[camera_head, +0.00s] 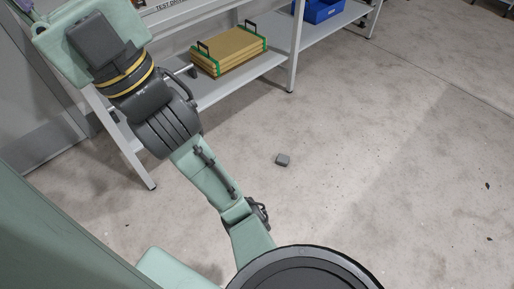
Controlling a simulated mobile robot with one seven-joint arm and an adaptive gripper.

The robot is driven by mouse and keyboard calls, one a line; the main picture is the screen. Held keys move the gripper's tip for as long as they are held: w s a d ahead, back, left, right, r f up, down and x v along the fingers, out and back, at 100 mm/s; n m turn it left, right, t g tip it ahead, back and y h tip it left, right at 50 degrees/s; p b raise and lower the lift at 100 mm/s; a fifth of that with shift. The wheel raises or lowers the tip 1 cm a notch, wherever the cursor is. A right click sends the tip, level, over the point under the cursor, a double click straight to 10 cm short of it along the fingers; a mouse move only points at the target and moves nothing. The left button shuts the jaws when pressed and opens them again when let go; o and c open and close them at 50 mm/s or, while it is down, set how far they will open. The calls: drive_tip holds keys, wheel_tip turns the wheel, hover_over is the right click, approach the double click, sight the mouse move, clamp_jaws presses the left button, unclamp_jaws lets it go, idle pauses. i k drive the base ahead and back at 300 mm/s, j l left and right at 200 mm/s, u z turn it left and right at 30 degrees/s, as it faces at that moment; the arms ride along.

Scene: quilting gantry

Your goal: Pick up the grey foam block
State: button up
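The grey foam block (282,160) is a small dark grey block lying on the concrete floor, near the middle of the head view. Nothing touches it and its top and near sides show. My green and dark grey arm stands to the left of the block and runs down to the lower middle of the picture, apart from it. I cannot make out my gripper or its fingers in this view.
A grey metal shelf unit (236,85) stands along the back left, its legs on the floor. A stack of tan boards (229,54) with green straps and dark handles lies on it. A blue bin (322,10) sits farther right.

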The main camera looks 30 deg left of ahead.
sight(282, 160)
drive_tip(key=i+l+u, duration=0.15)
drive_tip(key=u, duration=0.25)
drive_tip(key=i+l+u, duration=0.15)
drive_tip(key=u, duration=0.3)
drive_tip(key=i+l+u, duration=0.1)
drive_tip(key=l+u, duration=0.3)
drive_tip(key=i+l+u, duration=0.1)
drive_tip(key=l+u, duration=0.9)
